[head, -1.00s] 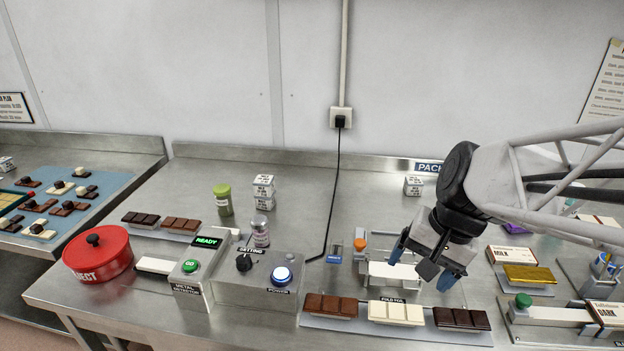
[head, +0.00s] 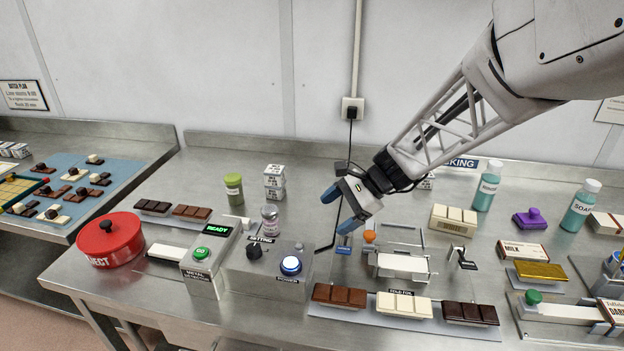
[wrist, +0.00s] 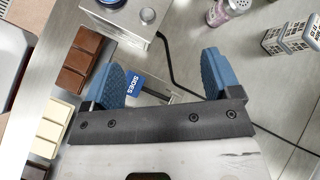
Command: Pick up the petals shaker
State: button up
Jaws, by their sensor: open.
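The petals shaker (head: 270,219) appears to be the small clear shaker with a pale cap and pinkish contents, upright behind the metal detector box in the head view. Its label is too small to read. In the wrist view the shaker (wrist: 219,12) is cut off by the top edge. My gripper (head: 337,208) is to the right of the shaker and above the bench, apart from it. In the wrist view my gripper (wrist: 167,72) shows its blue fingers spread wide, with nothing held between them.
The metal detector and setting box (head: 268,270) stands in front of the shaker. A green-capped jar (head: 233,188) and stacked white boxes (head: 274,183) are behind it. Chocolate bars (head: 405,304) lie along the front.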

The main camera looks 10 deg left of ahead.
aim_at(271, 217)
jog(key=w+a+f+m+y, duration=0.1)
jog(key=w+a+f, duration=0.2)
jog(key=a, duration=0.1)
jog(key=w+a+f+m+y, duration=0.1)
jog(key=w+a+f+m, duration=0.1)
jog(key=w+a+f, duration=0.1)
jog(key=w+a+f+m+y, duration=0.2)
jog(key=w+a+f, duration=0.1)
jog(key=w+a, duration=0.1)
jog(key=shift+w+a+g, duration=0.1)
jog(key=shift+a+g, duration=0.3)
jog(key=shift+a, duration=0.2)
jog(key=shift+a, duration=0.1)
jog(key=shift+x, duration=1.2)
jog(key=shift+x, duration=2.6)
jog(key=shift+r, duration=0.15)
jog(key=c, duration=1.1)
jog(key=shift+o, duration=0.2)
jog(key=shift+r, duration=0.15)
